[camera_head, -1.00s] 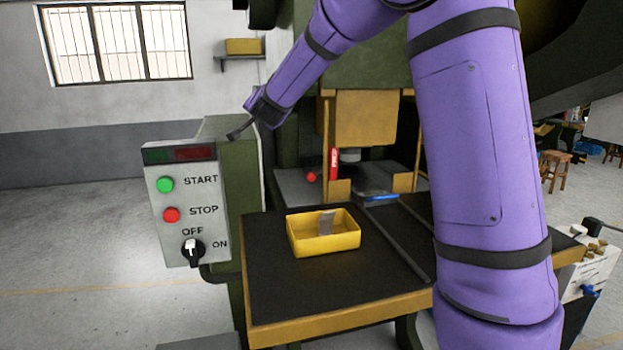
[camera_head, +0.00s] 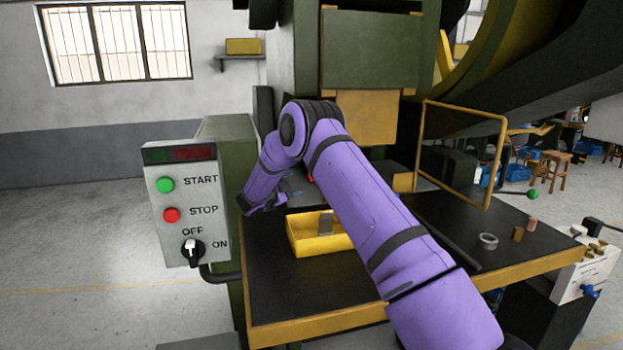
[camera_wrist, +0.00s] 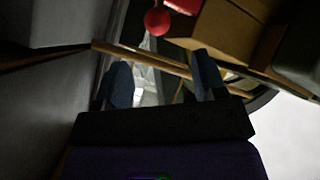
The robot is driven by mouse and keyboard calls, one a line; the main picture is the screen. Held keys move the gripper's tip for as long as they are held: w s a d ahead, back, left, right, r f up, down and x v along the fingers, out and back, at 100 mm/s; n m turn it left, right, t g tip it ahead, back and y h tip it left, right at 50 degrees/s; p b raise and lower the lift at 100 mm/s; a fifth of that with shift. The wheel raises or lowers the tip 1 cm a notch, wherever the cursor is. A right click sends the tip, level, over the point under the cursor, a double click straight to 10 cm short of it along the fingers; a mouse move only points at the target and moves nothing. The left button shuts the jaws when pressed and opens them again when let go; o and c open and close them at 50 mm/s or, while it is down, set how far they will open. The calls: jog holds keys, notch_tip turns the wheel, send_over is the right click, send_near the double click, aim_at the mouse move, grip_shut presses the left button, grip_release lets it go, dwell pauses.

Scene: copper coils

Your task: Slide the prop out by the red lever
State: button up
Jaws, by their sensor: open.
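A red ball knob (camera_wrist: 157,21) shows at the top of the wrist view, beyond the fingertips and a little above the gap between them. A red part (camera_wrist: 186,5) lies beside it, cut off by the picture's top edge; I cannot tell how the two join. In the head view only a speck of red (camera_head: 310,179) shows beside my arm, which hides most of the prop's area under the press. My gripper (camera_wrist: 161,72) is open, with two dark blue fingers apart and nothing held. In the head view my gripper (camera_head: 281,198) is low, left of the press opening and behind the yellow tray.
A yellow tray (camera_head: 305,247) holding a grey piece sits on the black press table (camera_head: 285,300). A yellow guard frame (camera_head: 462,108) stands at the right. The control box (camera_head: 181,225) with START and STOP buttons stands at the left. A grey ring (camera_head: 488,241) lies on the table's right.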

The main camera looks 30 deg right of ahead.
jog(key=shift+d+f, duration=0.15)
jog(key=shift+d, duration=0.35)
jog(key=x, duration=1)
